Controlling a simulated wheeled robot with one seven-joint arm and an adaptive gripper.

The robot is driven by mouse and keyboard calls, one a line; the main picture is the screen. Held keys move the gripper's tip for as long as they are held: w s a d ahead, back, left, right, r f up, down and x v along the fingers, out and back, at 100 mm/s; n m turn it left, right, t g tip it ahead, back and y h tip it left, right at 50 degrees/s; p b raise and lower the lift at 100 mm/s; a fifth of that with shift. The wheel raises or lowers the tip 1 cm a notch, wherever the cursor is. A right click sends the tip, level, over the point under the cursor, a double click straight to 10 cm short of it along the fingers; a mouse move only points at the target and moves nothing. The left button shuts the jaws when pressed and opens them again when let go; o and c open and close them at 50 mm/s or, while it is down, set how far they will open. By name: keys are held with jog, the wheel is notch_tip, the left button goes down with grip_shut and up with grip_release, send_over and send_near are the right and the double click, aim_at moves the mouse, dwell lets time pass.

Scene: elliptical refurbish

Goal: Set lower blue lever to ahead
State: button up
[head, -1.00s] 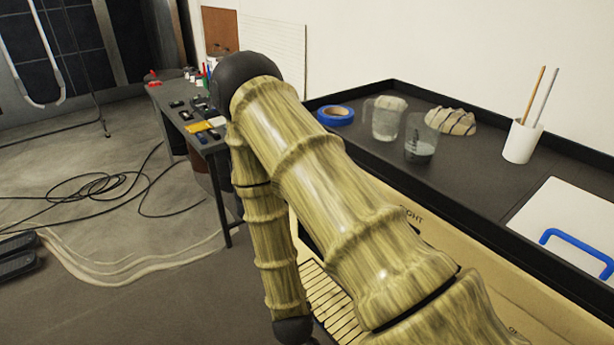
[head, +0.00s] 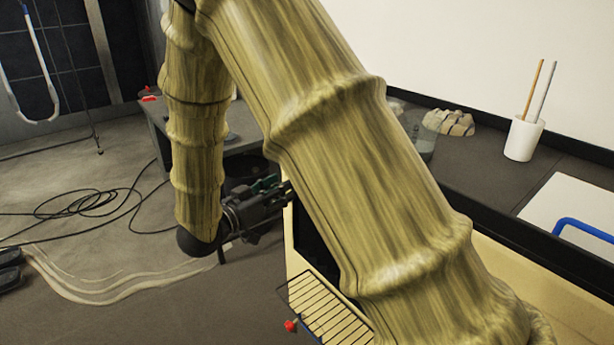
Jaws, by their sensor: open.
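My gripper (head: 284,192) is dark and hangs at the end of my folded arm, left of the cream cabinet (head: 480,272). Its fingers point right, towards the cabinet's left end, and they look clear of any object. The finger gap is small and partly lost against the dark background. I cannot make out a lower blue lever for certain; my large arm link covers most of the cabinet front. A small red knob with a bluish bit beside it (head: 291,325) shows low at the slatted rack. A blue bar handle (head: 584,229) lies on the white panel at the right.
A slatted rack (head: 322,303) juts out low at the cabinet's front. On the dark top stand a white cup with two sticks (head: 522,138), a clear beaker (head: 421,142) and a crumpled cloth-like lump (head: 450,122). Cables (head: 75,208) lie on the open floor at left.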

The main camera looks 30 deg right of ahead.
jog(key=x, duration=1)
jog(key=shift+d+f, duration=0.1)
jog(key=shift+d, duration=0.05)
grip_shut()
jog(key=shift+s, duration=0.1)
